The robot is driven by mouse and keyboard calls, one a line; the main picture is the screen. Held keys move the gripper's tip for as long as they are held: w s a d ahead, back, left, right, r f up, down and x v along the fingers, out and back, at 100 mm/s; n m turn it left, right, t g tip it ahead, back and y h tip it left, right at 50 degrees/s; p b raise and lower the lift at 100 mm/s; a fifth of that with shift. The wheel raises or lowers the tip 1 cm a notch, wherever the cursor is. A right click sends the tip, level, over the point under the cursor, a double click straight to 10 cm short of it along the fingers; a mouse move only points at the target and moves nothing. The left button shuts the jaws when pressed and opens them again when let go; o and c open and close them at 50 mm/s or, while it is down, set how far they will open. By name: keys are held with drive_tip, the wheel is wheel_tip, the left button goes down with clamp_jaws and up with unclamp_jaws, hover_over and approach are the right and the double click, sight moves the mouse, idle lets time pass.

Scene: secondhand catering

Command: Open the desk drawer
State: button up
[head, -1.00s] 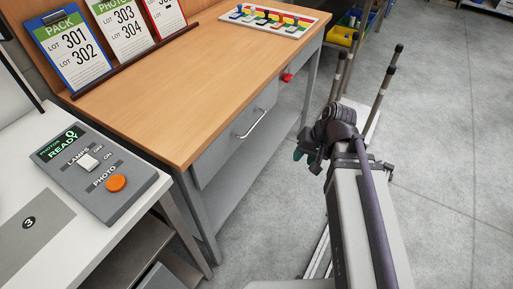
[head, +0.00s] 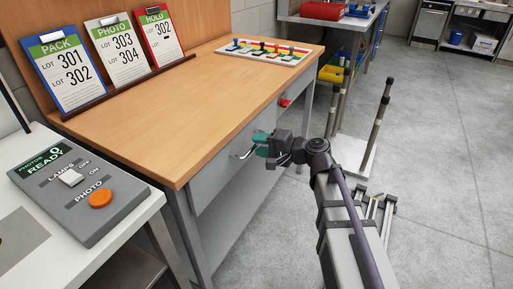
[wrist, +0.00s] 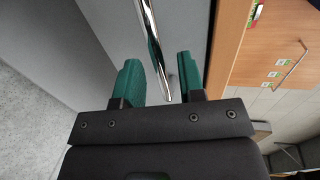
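The wooden-topped desk (head: 190,110) has a grey drawer (head: 214,173) under its top, which looks closed. Its metal bar handle (head: 238,155) is partly hidden behind my gripper in the head view. My gripper (head: 261,145) has teal fingers and is at the handle, in front of the drawer. In the wrist view my gripper (wrist: 160,78) is open, with one finger on each side of the handle (wrist: 153,40). The bar runs between the fingers, with a gap visible on the left; contact on the right cannot be told.
A red item (head: 285,102) is on the desk's farther front. Lot clipboards (head: 60,70) and a board with coloured levers (head: 268,50) are on the desktop. A grey control box (head: 75,190) is on the white table at left.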

drive_tip(key=shift+x, duration=0.9)
drive_tip(key=shift+c, duration=0.3)
clamp_jaws()
